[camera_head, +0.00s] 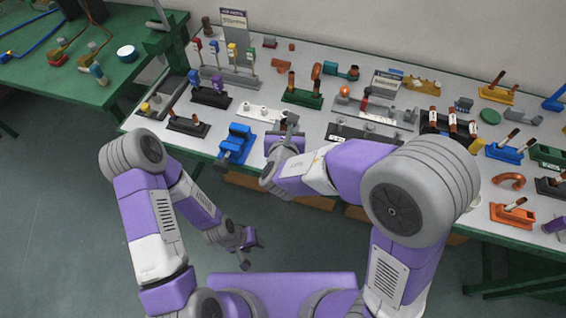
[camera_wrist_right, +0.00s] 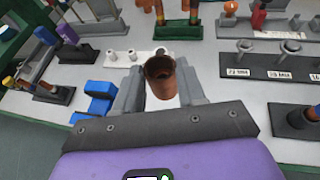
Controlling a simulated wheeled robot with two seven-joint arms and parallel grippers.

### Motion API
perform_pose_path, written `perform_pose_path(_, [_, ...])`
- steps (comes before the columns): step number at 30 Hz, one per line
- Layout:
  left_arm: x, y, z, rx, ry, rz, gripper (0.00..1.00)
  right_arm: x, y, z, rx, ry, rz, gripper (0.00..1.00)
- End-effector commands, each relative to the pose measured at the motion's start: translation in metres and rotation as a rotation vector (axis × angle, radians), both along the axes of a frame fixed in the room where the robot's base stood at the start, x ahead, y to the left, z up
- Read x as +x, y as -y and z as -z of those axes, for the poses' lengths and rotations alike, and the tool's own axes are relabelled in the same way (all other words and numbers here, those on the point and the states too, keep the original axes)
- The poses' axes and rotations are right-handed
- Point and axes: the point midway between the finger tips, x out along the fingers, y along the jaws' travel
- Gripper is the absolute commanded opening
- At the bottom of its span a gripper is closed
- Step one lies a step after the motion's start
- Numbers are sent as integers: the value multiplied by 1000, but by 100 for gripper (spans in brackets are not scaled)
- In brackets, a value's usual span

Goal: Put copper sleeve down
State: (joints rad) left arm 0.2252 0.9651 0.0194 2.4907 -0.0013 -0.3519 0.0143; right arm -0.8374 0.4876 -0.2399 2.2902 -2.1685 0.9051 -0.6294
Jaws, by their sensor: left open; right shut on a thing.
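In the right wrist view a copper sleeve (camera_wrist_right: 161,77), a short hollow reddish-brown tube, stands upright between the fingers of my right gripper (camera_wrist_right: 160,93), which is shut on it. In the head view my right gripper (camera_head: 287,135) is over the front of the white table, just right of the blue vise-like block (camera_head: 236,143); the sleeve is too small and hidden to make out there. My left gripper (camera_head: 247,248) hangs low in front of the table, open and empty.
A white holder with pegs (camera_wrist_right: 138,55) lies just beyond the gripper, with a blue block (camera_wrist_right: 96,100) to the left. A dark stand (camera_wrist_right: 298,122) is at the right. Many racks crowd the white table (camera_head: 330,70). A green table (camera_head: 60,80) stands at left.

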Motion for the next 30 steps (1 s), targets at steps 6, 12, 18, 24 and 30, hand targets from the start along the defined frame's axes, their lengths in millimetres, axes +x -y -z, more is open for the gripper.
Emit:
perform_pose_path(6, [0, 0, 18, 0, 1, 1, 43, -1, -10, 31, -3, -4, -14, 9])
perform_pose_path(12, [0, 0, 31, 0, 1, 1, 43, -1, -10, 63, -1, -3, -15, 9])
perform_pose_path(18, [0, 0, 36, 0, 1, 1, 43, -1, -10, 77, -1, -1, -14, 9])
perform_pose_path(24, [0, 0, 49, 0, 1, 1, 43, -1, -10, 105, -2, -3, -15, 9])
perform_pose_path(30, [0, 0, 47, 0, 1, 1, 43, -1, -10, 104, 1, -1, -14, 9])
